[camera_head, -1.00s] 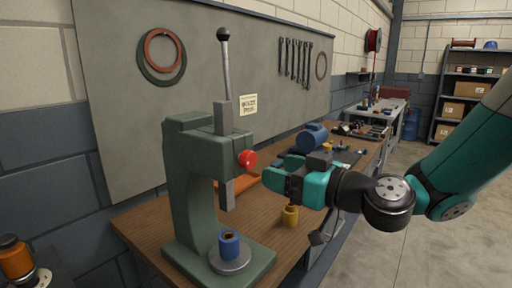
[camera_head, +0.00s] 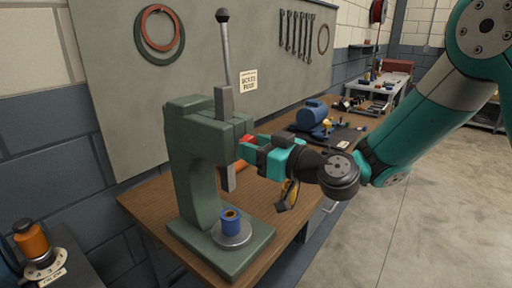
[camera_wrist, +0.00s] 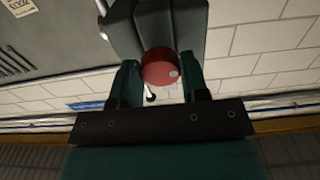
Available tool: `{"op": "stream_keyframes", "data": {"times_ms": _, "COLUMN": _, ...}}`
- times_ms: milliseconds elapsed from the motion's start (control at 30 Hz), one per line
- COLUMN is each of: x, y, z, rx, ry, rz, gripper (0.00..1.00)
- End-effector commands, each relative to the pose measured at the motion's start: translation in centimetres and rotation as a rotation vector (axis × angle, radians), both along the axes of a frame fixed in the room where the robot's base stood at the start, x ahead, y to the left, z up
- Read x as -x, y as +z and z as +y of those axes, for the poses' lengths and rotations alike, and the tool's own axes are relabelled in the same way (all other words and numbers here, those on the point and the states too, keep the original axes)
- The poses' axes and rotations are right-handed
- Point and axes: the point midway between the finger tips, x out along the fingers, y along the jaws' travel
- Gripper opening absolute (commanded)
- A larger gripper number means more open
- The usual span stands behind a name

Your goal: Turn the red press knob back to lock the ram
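The red press knob (camera_head: 246,140) is on the side of the green arbor press (camera_head: 192,150), mostly covered by my gripper in the head view. In the wrist view the knob (camera_wrist: 160,68) fills the space between my two fingers, with a pale dot towards its right side. My gripper (camera_wrist: 160,80) has one finger on each side of the knob, with no clear gap on either side. The grey ram (camera_head: 228,176) hangs above a blue casing part (camera_head: 231,222) with a brownish core, standing on the press's round plate (camera_head: 232,240). Ram and part are apart.
A long lever with a black ball (camera_head: 222,15) rises from the press. A blue motor-like part (camera_head: 312,111) lies farther back. An orange-topped dial (camera_head: 32,240) is at lower left.

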Motion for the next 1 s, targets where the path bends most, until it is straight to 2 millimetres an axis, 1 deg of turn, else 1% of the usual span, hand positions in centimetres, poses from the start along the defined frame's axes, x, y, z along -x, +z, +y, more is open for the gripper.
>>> {"op": "stream_keyframes", "data": {"times_ms": 267, "x": 0.01, "y": -0.03, "z": -0.03, "rx": -0.014, "ry": 0.0, "rz": 0.018, "gripper": 0.18}}
{"op": "stream_keyframes", "data": {"times_ms": 467, "x": 0.03, "y": -0.05, "z": -0.03, "rx": -0.07, "ry": -0.001, "rz": 0.086, "gripper": 0.18}}
{"op": "stream_keyframes", "data": {"times_ms": 667, "x": 0.04, "y": -0.09, "z": -0.03, "rx": -0.166, "ry": -0.002, "rz": 0.21, "gripper": 0.18}}
{"op": "stream_keyframes", "data": {"times_ms": 1000, "x": 0.06, "y": 0.03, "z": 0.0, "rx": -0.366, "ry": -0.002, "rz": 0.465, "gripper": 0.18}}
